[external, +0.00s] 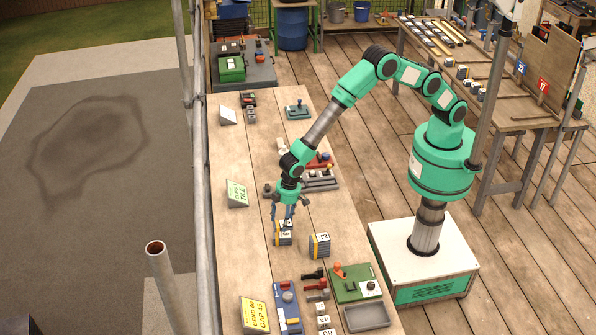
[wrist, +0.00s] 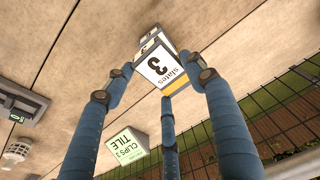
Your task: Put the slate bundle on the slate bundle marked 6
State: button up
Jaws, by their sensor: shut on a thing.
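My gripper (external: 286,220) points down over the bench, its blue fingers shut around a slate bundle (external: 283,239). In the wrist view the fingers (wrist: 167,80) close around this bundle (wrist: 166,66), whose white label reads "slates 3" above a yellow band. Smaller white marked faces show behind that label; I cannot tell whether they belong to a second bundle. Another slate bundle (external: 320,245), grey with a yellow band and a white label, stands just to the right, apart from the fingers. Its number is too small to read surely. I cannot tell whether the held bundle touches the bench.
The long wooden bench (external: 250,265) is bare around the bundles. A green "clips tile" sign (external: 237,194) stands to the left. In front are a blue tool (external: 287,305), a green board (external: 355,284) and a grey tray (external: 367,318). Red and grey fixtures (external: 320,178) lie behind.

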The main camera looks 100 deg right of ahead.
jog(key=shift+w+f, duration=0.2)
jog(key=shift+w, duration=0.05)
jog(key=shift+f, duration=1.6)
jog(key=shift+f, duration=0.15)
jog(key=o, duration=1.2)
jog(key=shift+o, duration=0.2)
jog(key=r, duration=0.4)
jog(key=s+r, duration=0.1)
jog(key=r, duration=0.3)
jog(key=s+r, duration=0.1)
jog(key=r, duration=0.3)
jog(key=shift+r, duration=0.1)
